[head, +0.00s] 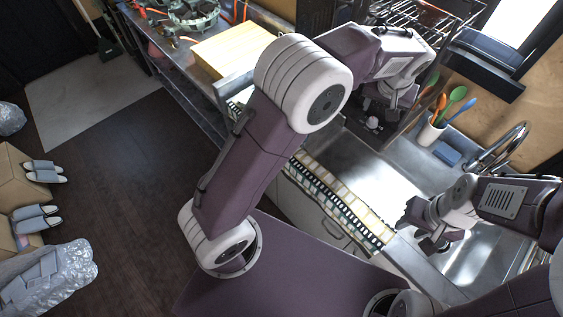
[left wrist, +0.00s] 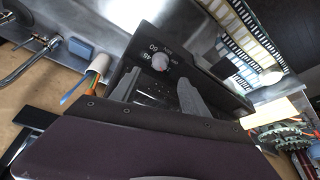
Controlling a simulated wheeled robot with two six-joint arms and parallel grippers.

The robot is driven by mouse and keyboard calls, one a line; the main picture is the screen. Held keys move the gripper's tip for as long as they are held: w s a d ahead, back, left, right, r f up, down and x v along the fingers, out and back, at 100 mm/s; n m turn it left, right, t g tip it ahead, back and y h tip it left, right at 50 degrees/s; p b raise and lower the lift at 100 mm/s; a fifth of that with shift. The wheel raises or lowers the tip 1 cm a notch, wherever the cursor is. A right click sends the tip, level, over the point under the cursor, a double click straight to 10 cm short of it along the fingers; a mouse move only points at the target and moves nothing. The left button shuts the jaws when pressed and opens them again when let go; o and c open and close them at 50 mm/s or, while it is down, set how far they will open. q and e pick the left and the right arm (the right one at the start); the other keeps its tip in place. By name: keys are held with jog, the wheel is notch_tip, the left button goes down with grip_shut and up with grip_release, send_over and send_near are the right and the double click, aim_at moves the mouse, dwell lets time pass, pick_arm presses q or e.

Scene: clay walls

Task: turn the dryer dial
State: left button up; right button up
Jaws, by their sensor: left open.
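The dryer dial is a small pale round knob (left wrist: 160,62) on a black panel (left wrist: 150,88) with white number marks, in the left wrist view. In the head view a small pale knob (head: 373,123) shows just below my left gripper (head: 384,106). In the left wrist view my left gripper (left wrist: 157,92) is open, its two grey fingers apart, with the dial between and just beyond their tips. I cannot tell whether they touch it. My right gripper (head: 425,230) hangs over the sink's front area, away from the dial; its finger gap is not clear.
A metal sink (head: 380,165) with a faucet (head: 500,147) lies to the right. A cup of colourful utensils (head: 432,130) and a blue sponge (head: 447,153) stand behind it. A wire rack (head: 415,22) is above. A film-patterned strip (head: 340,198) runs along the counter edge.

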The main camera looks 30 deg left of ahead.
pick_arm(q)
jog(key=s+a+r+n, duration=0.1)
jog(key=s+a+n, duration=0.3)
jog(key=a, duration=0.9)
jog(key=s+a+f+m+g, duration=0.1)
jog(key=s+f, duration=0.3)
jog(key=s, duration=0.5)
jog(key=s+a+f+m+g, duration=0.1)
jog(key=s+a+f, duration=0.3)
jog(key=s, duration=0.5)
jog(key=shift+s+f+g+p, duration=0.15)
jog(key=shift+f+g+p, duration=0.2)
jog(key=shift+f+g, duration=0.25)
jog(key=shift+a+r, duration=0.1)
